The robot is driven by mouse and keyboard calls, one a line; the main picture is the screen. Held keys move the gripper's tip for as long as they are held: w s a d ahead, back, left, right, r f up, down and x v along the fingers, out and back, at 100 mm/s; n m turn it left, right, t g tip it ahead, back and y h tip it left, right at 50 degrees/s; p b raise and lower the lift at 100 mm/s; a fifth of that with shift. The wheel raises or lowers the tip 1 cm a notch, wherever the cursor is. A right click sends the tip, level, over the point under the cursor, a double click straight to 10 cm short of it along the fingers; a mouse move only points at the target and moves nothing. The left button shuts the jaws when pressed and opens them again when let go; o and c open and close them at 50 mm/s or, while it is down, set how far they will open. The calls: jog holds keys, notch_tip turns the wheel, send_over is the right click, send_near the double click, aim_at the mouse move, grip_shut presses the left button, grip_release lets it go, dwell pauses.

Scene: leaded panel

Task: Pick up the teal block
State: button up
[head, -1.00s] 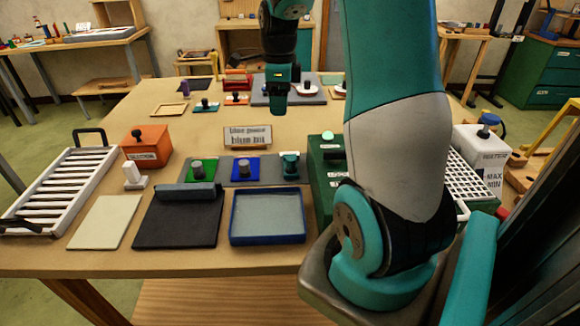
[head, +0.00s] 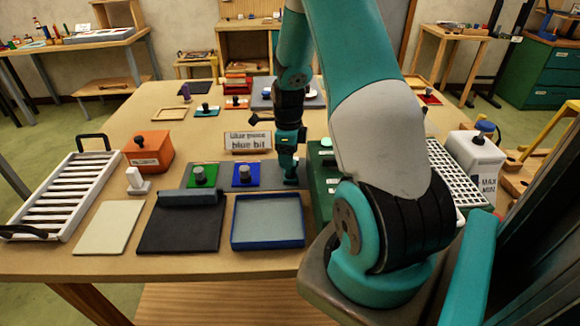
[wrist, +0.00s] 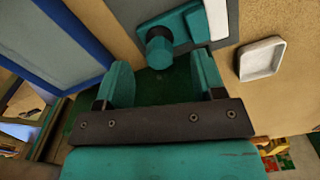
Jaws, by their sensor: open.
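The teal block (wrist: 190,28) is a flat teal piece with a round knob (wrist: 158,50) on it, seen at the top of the wrist view. It lies on a grey strip. My gripper (wrist: 162,78) is open and empty there, its two teal fingers apart, with the knob just beyond and between the fingertips. In the head view my gripper (head: 289,172) is low over the right end of the block row and hides most of the teal block. I cannot tell whether the fingers touch it.
A blue block (head: 247,175) and a green block (head: 202,175) stand to the left. A blue-rimmed tray (head: 267,243) lies in front, a dark green box (head: 322,180) close on the right. A sign (head: 248,141) stands behind. A white dish (wrist: 262,59) shows in the wrist view.

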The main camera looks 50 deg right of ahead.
jog(key=shift+s+f+p, duration=0.15)
jog(key=shift+f+p, duration=0.3)
jog(key=shift+f, duration=1.4)
jog(key=c, duration=1)
jog(key=shift+o, duration=0.2)
jog(key=shift+r, duration=0.1)
notch_tip(320, 180, up, 20)
jog(key=b, duration=0.3)
